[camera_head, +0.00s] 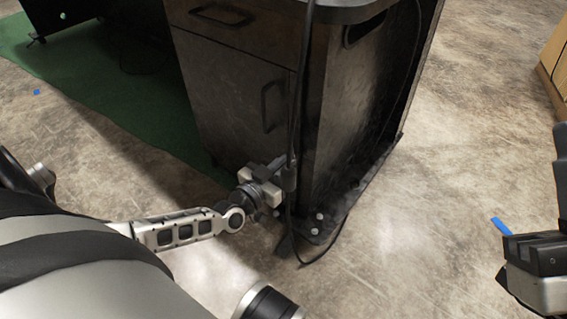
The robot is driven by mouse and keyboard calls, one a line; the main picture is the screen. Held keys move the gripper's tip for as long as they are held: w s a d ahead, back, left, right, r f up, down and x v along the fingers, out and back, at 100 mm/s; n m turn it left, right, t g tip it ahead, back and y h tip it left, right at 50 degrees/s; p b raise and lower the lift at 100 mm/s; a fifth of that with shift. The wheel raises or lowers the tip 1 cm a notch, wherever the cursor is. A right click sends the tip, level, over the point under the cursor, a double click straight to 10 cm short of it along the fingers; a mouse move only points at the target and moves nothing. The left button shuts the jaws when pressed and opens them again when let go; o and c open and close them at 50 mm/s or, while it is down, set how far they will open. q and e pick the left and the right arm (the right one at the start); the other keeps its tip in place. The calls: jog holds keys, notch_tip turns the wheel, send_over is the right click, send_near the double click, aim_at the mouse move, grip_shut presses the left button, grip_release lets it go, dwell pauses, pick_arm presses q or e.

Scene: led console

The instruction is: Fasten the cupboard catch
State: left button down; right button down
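The dark cupboard door (232,105) is below a drawer (236,22) on the front of a black console. The door looks closed and has a dark bar handle (270,106) near its right edge. I cannot make out the catch; it may be hidden by my gripper or lost in the dark. My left gripper (266,176) is at the lower right corner of the door, close to the cabinet. Its fingers are too small and dark to tell open from shut, or contact. My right gripper (533,256) is at the right edge, away from the cabinet, partly cut off.
A black cable (293,130) hangs down the cabinet's front corner, very near my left gripper, and reaches the floor. The dark base plate (318,224) with pale bolts juts out below. A green mat (90,90) lies left.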

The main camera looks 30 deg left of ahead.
pick_arm(q)
jog(key=shift+n, duration=0.3)
jog(key=n, duration=1.7)
jog(key=shift+n, duration=0.3)
jog(key=c, duration=1.5)
grip_release()
